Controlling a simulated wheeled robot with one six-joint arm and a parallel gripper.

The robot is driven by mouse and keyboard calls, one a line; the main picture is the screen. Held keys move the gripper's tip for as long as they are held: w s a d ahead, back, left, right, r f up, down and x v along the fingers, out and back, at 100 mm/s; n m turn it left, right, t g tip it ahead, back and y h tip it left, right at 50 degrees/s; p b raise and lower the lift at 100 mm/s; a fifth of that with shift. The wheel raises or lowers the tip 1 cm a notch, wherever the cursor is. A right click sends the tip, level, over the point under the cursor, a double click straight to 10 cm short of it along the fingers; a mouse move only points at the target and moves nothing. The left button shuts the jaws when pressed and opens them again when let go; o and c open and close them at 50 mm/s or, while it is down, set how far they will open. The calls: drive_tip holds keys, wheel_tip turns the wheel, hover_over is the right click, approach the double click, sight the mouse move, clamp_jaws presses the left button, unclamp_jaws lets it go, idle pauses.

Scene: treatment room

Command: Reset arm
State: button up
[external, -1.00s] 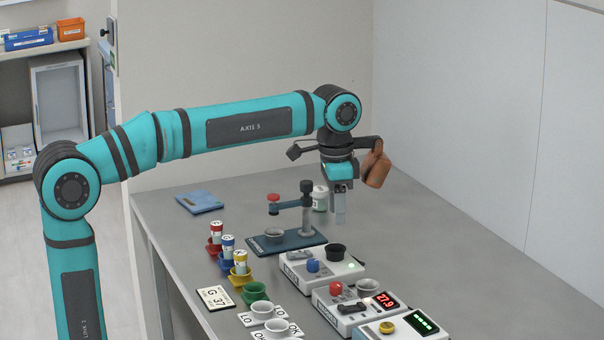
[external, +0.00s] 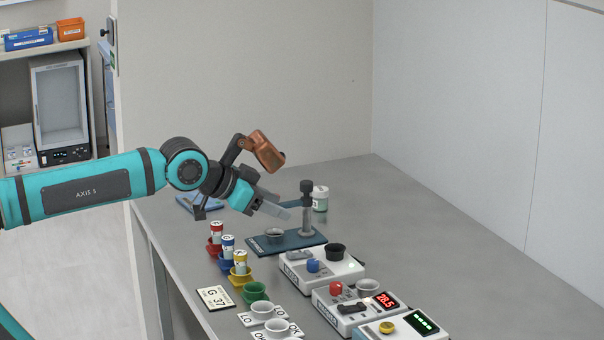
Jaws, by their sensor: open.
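My gripper (external: 284,212) is in the external view, above the back left part of the grey table (external: 390,205). It is tilted, with its fingers pointing right and slightly down, close in the picture to the press-like stand (external: 307,225). I see nothing held in it. The gap between its fingers is hard to make out from this side. My arm stretches in from the left edge.
Red, blue and yellow cups with vials (external: 240,262) stand front left of the stand. Several white devices with knobs and displays (external: 345,305) line the front right. A white-lidded jar (external: 320,198) stands behind the stand. The table's back right is clear.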

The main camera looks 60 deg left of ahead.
drive_tip(key=s+n+t, duration=0.1)
drive_tip(key=s+t, duration=0.5)
drive_tip(key=s, duration=0.4)
drive_tip(key=shift+s+d+r, duration=0.2)
drive_tip(key=shift+s+d, duration=0.15)
drive_tip(key=shift+d, duration=0.05)
idle(1.9)
